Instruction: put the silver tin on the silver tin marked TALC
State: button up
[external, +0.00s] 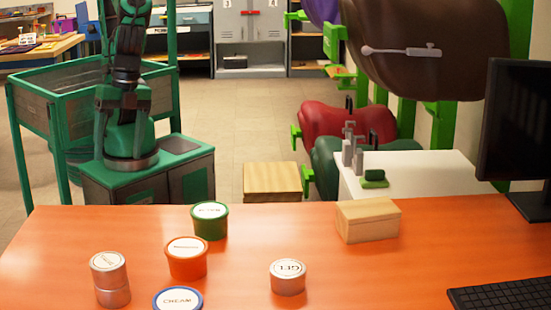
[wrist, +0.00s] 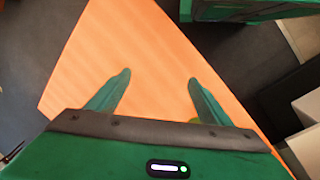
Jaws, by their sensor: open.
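In the external view, two silver tins stand stacked at the table's left: an upper tin (external: 107,262) rests on a lower tin (external: 114,297), slightly offset. The upper lid's lettering is too small to read surely, and the lower lid is covered. Another silver tin (external: 288,282), its lid reading GEL, stands alone right of the middle. My gripper (wrist: 156,79) is open in the wrist view, with nothing between its fingertips but the orange table surface below. It is apart from the tins; I cannot make out its fingers in the external view.
An orange tub (external: 187,264), a green tub (external: 209,226) and a blue-rimmed CREAM tub (external: 178,300) stand between the silver tins. A wooden box (external: 367,225), keyboard (external: 505,295) and monitor (external: 518,125) are on the right. The orange table (external: 350,280) is clear around the GEL tin's right.

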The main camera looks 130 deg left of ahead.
jog(key=s+a+r+m+y, duration=0.2)
jog(key=s+a+r+m, duration=0.1)
jog(key=s+a, duration=0.4)
jog(key=shift+s+r+m+t+y, duration=0.3)
jog(key=shift+s+m, duration=0.3)
jog(key=shift+m, duration=0.3)
jog(key=shift+w+f, duration=0.3)
jog(key=shift+w, duration=0.35)
